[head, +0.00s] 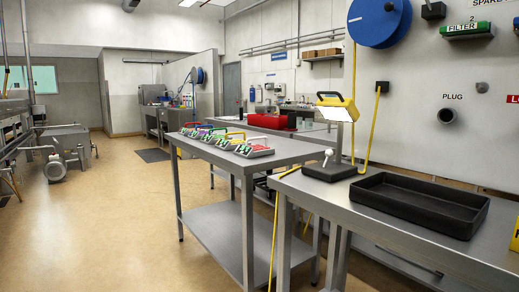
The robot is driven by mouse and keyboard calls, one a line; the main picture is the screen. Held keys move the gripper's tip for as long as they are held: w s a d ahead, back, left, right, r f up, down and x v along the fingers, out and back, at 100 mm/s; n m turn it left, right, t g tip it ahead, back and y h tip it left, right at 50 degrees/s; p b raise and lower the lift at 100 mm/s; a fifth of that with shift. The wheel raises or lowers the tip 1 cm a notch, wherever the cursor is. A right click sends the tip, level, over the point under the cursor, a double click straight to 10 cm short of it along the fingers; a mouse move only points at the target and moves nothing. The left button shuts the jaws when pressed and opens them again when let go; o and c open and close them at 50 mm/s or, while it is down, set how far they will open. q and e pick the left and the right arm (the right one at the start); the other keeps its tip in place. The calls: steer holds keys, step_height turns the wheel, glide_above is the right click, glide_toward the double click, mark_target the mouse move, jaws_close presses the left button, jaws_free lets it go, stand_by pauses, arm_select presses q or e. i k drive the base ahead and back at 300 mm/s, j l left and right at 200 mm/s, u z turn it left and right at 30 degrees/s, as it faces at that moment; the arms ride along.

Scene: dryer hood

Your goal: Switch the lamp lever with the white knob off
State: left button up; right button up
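A work lamp stands on the right-hand metal table. It has a yellow head (348,102) with a bright white panel (334,114), a grey post and a black base (330,173). A short lever with a white knob (328,154) sticks up from the base, in front of the post. The knob is small here, and I cannot tell its exact tilt. Neither of my grippers is in view, and nothing touches the lamp or lever.
A black tray (380,198) lies right of the lamp on the metal table (345,212). A yellow cable (364,150) hangs from the wall behind. A second table (225,158) with several colored-handled items stands to the left. The floor (120,220) at left is clear.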

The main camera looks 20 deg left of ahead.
mark_target(329, 154)
steer(key=u, duration=0.1)
steer(key=i+j+z, duration=0.3)
steer(key=j, duration=0.75)
steer(key=i+j+z, duration=0.1)
steer(key=j+z, duration=0.2)
steer(key=j, duration=0.75)
steer(key=j+z, duration=0.3)
steer(key=j, duration=0.8)
